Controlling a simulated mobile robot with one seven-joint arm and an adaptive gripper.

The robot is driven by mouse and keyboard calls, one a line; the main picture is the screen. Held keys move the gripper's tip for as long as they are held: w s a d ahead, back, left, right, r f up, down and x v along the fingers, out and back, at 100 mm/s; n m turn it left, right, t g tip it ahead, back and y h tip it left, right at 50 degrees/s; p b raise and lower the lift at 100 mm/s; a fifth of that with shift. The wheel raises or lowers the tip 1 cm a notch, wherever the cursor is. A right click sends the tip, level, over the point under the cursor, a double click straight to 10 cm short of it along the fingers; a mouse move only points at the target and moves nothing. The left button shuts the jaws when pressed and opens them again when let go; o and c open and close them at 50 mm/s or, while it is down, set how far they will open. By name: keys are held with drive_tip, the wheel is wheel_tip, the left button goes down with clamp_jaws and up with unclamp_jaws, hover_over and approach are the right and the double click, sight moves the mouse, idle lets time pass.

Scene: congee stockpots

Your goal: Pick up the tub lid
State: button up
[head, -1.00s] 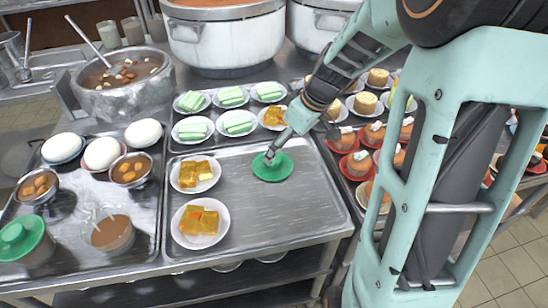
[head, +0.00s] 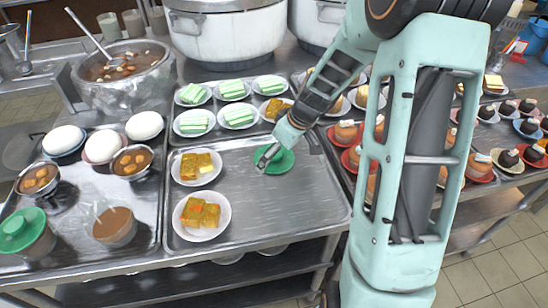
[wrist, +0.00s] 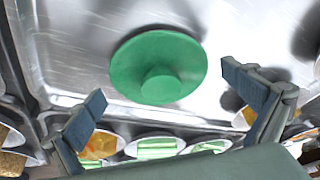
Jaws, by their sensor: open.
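The tub lid is a round green disc with a knob (head: 283,160). It lies flat, knob up, on the bare part of the large metal tray (head: 300,205). It also shows whole in the wrist view (wrist: 160,60). My gripper (head: 265,158) is at the lid's left side in the head view and covers part of its edge. In the wrist view my gripper (wrist: 165,93) is open, with its two fingers wide apart on either side of the lid's near part. Nothing is between the fingers in their grip. The exact height over the lid cannot be told.
Plates of yellow cakes (head: 197,167) stand left of the lid, and plates of green cakes (head: 238,116) behind it. A second green lid (head: 20,230) sits on a tub at far left. Red plates of cakes (head: 350,157) crowd the right.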

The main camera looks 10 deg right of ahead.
drive_tip(key=shift+s+r, duration=0.1)
drive_tip(key=c, duration=1.2)
drive_tip(key=shift+c, duration=0.8)
drive_tip(key=shift+s, duration=0.15)
drive_tip(key=shift+c, duration=0.2)
